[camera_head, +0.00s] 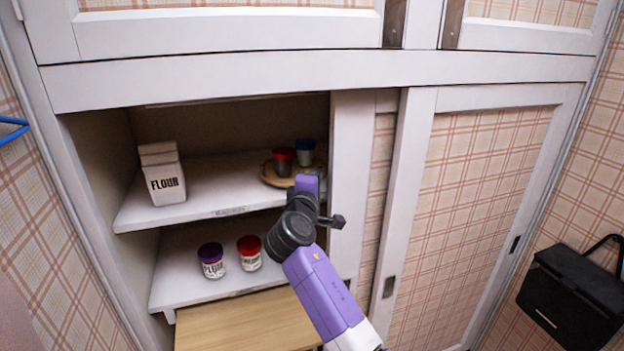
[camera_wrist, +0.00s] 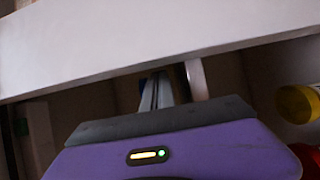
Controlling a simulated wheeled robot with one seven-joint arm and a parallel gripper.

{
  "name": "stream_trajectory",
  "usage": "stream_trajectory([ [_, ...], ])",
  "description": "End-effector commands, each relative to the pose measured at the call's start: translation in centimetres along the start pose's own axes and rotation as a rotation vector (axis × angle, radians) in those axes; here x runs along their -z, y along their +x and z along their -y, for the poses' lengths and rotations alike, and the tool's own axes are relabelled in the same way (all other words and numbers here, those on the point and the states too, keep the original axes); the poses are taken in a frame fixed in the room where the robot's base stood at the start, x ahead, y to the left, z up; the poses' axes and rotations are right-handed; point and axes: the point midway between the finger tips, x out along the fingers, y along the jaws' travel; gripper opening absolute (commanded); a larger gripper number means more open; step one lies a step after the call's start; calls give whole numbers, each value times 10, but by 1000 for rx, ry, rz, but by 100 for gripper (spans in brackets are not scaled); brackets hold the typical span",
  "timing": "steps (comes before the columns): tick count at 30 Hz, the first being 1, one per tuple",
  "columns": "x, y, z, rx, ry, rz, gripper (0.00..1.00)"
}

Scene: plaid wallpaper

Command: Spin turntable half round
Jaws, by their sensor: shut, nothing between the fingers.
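The turntable (camera_head: 268,177) is a round tan disc at the right end of the open upper shelf. A dark jar with a red lid (camera_head: 283,168) and a jar with a blue lid (camera_head: 305,158) stand on it. My gripper (camera_head: 308,184) is at the near right side of the turntable and covers part of it. Its fingertips are hidden in the head view, so contact with the disc cannot be told. In the wrist view my gripper (camera_wrist: 163,90) is shut and empty, with a pale board edge across its front.
A flour carton (camera_head: 164,178) stands on the upper shelf (camera_head: 222,180). Jars with purple (camera_head: 211,262) and red (camera_head: 249,254) lids stand below. A sliding door (camera_head: 365,190) bounds the opening at right. The wrist view shows a yellow object (camera_wrist: 300,103) at right.

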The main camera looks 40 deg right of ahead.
Motion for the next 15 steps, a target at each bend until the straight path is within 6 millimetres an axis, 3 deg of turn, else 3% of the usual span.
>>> stream_trajectory([
  [15,-13,20,0,0,0,2,0],
])
